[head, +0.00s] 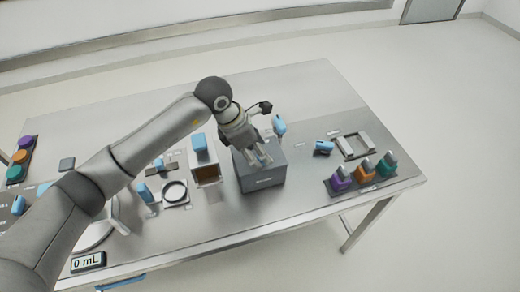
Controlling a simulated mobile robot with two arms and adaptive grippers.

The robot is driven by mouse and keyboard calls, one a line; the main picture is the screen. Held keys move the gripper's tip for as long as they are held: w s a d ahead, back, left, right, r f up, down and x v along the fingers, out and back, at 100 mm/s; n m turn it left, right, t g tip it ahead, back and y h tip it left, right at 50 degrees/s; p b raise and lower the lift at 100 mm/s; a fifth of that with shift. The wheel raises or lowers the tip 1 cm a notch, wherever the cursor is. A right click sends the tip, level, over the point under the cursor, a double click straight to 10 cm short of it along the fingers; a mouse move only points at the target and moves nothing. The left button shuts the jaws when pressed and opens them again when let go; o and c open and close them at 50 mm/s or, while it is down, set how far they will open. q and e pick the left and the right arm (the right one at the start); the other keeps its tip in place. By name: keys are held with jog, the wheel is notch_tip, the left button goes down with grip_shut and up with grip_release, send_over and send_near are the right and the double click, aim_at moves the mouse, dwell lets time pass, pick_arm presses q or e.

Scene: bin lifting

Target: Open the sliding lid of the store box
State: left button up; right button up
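The dark grey box (262,182), which looks like the store box, stands on the steel table, with a small unreadable label on its front. My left arm comes in from the left, and its gripper (261,160) points down over the top of the box. The gripper and wrist cover part of the top, so the lid's position is not clear. The fingertips are at or just above the top surface; I cannot tell whether they touch it. The fingers are too small to tell open from shut. My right gripper is not in view.
A brown-fronted container with a blue top (200,147) stands left of the box. A blue item (280,126) is behind it. To the right are another blue item (324,147), a metal frame (353,145) and a rack of coloured bottles (362,182). A display (87,262) reads 0 mL.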

pick_arm(q)
jog(key=shift+x, duration=1.1)
grip_shut()
